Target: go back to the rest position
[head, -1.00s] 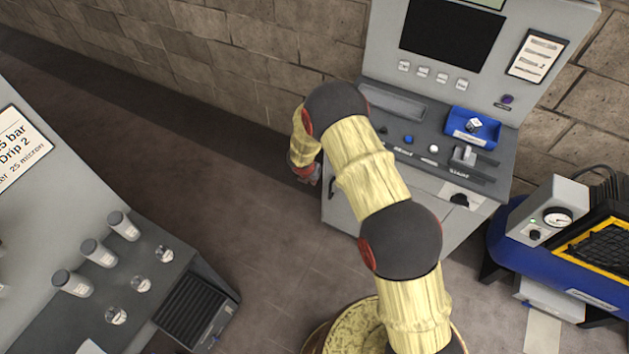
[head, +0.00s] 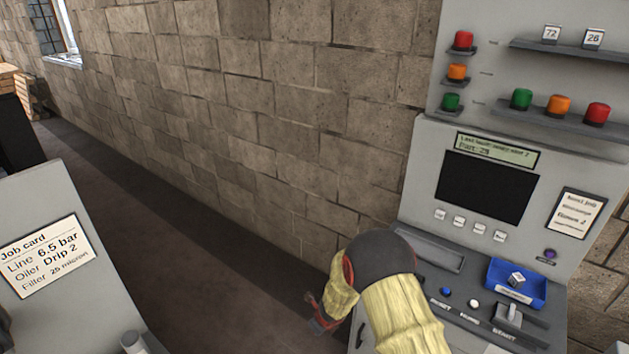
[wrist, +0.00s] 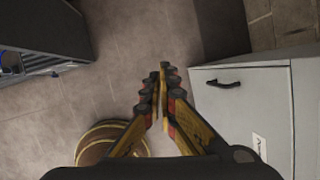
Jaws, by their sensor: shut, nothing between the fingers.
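My gripper (wrist: 162,92) is in the middle of the wrist view with its fingers together and nothing between them. It points down over bare floor, beside a grey cabinet with a dark handle (wrist: 228,84). In the head view my arm is at the bottom, bent at a dark elbow-like joint, and the hand end hangs left of the control console (head: 490,240). The gripper's fingertips are hard to make out in the head view. The gripper touches nothing that I can see.
The console carries a dark screen (head: 487,187), a blue tray (head: 516,283) with a small die-like cube, and shelves of coloured caps above. A panel with a job card (head: 45,253) stands at left. Floor (head: 170,270) between panel and brick wall is clear.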

